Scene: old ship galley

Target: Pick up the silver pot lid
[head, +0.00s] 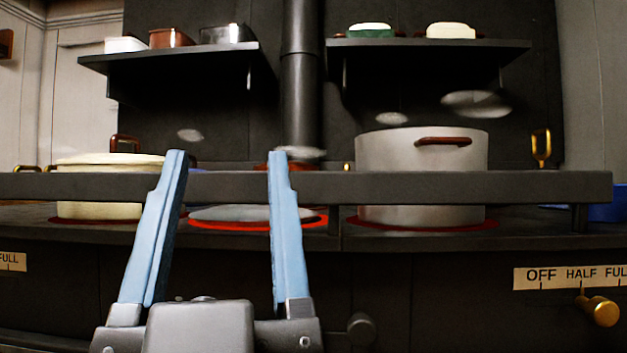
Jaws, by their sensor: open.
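A flat silver-grey disc, which looks like the silver pot lid (232,213), lies over a red-ringed burner in the middle of the stove, low behind the front rail. The rail hides its upper part, so its handle cannot be made out for sure. My gripper (228,155) is open and empty, with two pale blue fingers spread wide and pointing up in the picture. The fingers stand in front of the rail in the view, with the disc seen between and behind them. I see no contact with the disc.
A dark rail (400,187) runs across the stove front. A large silver pot (400,165) stands right, and a cream lidded pot (95,190) left. Shelves with small containers hang above. A brass knob (600,308) sticks out lower right. Several blurred pale ovals show against the back wall.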

